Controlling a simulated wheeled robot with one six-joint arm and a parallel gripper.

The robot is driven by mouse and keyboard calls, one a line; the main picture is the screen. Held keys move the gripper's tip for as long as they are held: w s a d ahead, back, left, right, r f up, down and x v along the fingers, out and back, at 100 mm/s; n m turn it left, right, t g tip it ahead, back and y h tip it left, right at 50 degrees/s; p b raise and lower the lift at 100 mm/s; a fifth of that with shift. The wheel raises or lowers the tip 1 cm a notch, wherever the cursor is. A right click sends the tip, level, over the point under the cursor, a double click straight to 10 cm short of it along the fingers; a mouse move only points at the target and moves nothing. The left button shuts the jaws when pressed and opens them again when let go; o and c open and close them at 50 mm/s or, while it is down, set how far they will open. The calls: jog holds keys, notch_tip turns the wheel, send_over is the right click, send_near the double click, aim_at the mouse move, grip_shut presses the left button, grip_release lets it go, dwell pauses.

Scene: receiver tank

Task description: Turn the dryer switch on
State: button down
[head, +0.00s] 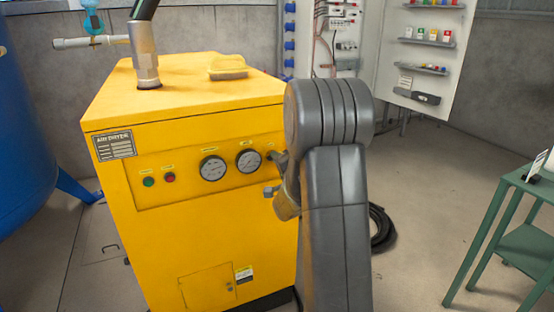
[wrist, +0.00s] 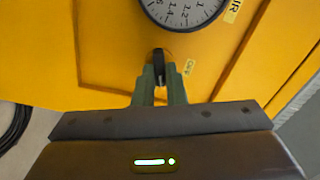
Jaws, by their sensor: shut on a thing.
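The yellow air dryer (head: 210,240) stands in the middle of the head view, its control panel facing me. The dryer switch (wrist: 158,62) is a small black knob on a yellow panel in the wrist view, with a round base partly hidden behind my fingers. My gripper (wrist: 159,80) has its green fingers shut on the knob, one on each side. The knob looks roughly upright in the wrist view. In the head view my gripper (head: 279,160) is at the panel's right end, and my arm hides most of the switch there.
Two round gauges (head: 213,168) (head: 249,161), a green button (head: 148,182) and a red button (head: 170,177) sit left of my gripper. A blue tank (head: 25,130) stands at left, a green table (head: 520,220) at right. A black hose (head: 382,228) lies on the floor.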

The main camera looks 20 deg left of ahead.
jog(key=shift+f+m, duration=0.1)
jog(key=shift+m, duration=1.8)
jog(key=shift+p, duration=0.3)
jog(key=c, duration=1.5)
grip_release()
jog(key=shift+d, duration=0.1)
jog(key=v, duration=1.3)
jog(key=shift+s+d+p, duration=0.2)
jog(key=shift+s+p, duration=0.1)
jog(key=shift+p, duration=0.05)
jog(key=shift+w+a, duration=0.1)
